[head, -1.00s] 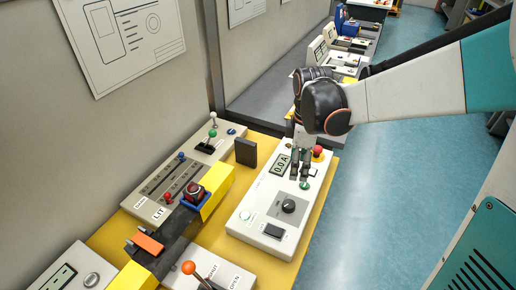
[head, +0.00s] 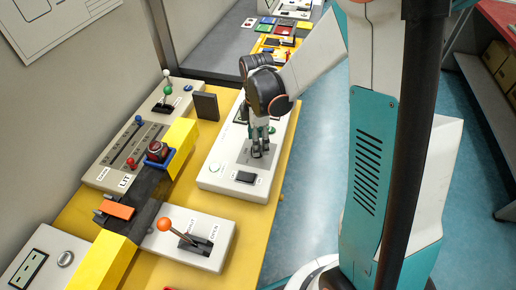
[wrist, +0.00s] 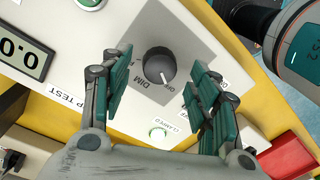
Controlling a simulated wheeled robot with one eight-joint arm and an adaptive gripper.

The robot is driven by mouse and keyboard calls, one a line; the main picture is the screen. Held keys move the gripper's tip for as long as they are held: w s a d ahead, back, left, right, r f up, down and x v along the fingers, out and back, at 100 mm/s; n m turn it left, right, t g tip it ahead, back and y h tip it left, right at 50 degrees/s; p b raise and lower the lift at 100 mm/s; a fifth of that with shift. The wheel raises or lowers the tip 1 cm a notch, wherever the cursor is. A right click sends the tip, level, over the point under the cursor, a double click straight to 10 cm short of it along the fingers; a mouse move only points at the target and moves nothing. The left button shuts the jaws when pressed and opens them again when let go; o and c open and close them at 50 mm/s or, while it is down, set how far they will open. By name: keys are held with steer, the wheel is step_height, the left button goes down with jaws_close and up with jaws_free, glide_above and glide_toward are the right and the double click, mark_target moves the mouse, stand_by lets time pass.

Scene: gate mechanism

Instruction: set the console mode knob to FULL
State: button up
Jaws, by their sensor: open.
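The console mode knob (wrist: 158,66) is a dark round dial on a grey square plate (wrist: 185,35) in the wrist view. A light mark at its rim points towards the lower right of that picture. A DIM label is readable beside it; other labels are small or partly hidden by the fingers. My gripper (wrist: 158,92) is open, with one green-padded finger on each side of the knob and clear gaps to it.
A slider panel (head: 112,168), a yellow block (head: 180,140) and an orange-knobbed lever (head: 164,224) stand to the left. Open floor lies to the right.

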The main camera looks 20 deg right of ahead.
steer(key=shift+f+b, duration=0.3)
steer(key=shift+f, duration=0.9)
steer(key=shift+s, duration=0.1)
steer(key=c, duration=1.1)
steer(key=shift+o, duration=0.2)
